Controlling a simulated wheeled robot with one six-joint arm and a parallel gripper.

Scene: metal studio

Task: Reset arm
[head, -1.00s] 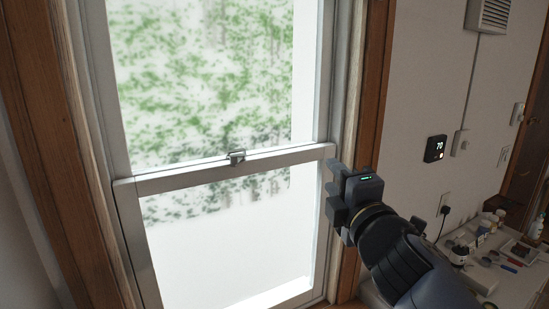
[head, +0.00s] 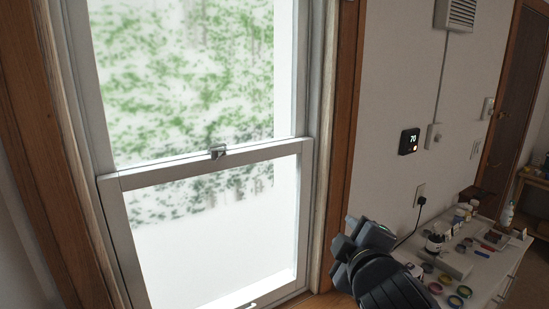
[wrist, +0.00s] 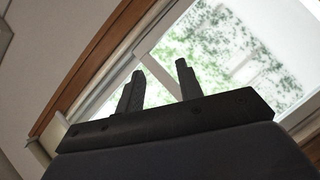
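My gripper (head: 346,250) is low in the head view, right of the window (head: 210,171), in front of its wooden frame and the wall. Its fingers are hard to make out there. In the wrist view the two dark fingers of my gripper (wrist: 159,68) stand apart with nothing between them, and the tilted window (wrist: 235,60) shows behind them. The window's lower sash is down, and a small metal latch (head: 218,152) sits on the middle rail.
A white-topped cabinet (head: 508,262) with paint pots, bottles and a dark container stands to the right of my arm. A thermostat (head: 409,142) and an outlet with a plugged-in cord (head: 420,197) are on the wall. A door (head: 511,90) is at far right.

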